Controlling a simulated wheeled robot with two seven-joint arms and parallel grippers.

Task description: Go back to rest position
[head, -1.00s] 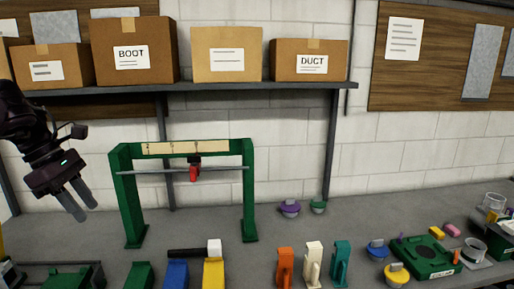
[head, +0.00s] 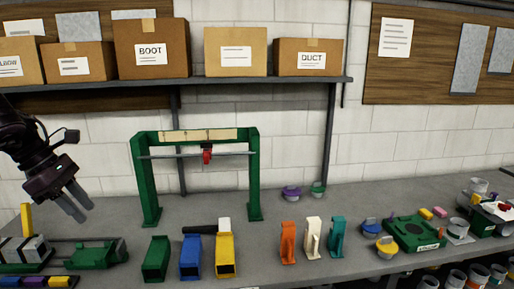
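My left gripper (head: 76,205) is at the left of the head view, above the bench and left of the green frame (head: 147,180). Its two grey fingers point down to the right with a gap between them, and nothing shows between them. My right gripper is not in the head view. The green frame stands upright on the bench and carries a grey rod with a red clip (head: 207,156) hanging near its middle.
On the grey bench (head: 210,205) stand green, blue and yellow blocks (head: 225,256), a mallet (head: 222,227), orange, white and teal clamp-like pieces (head: 312,238), and a green box (head: 414,233). Cardboard boxes (head: 152,48) sit on the shelf above. Tins (head: 455,280) show below at the right.

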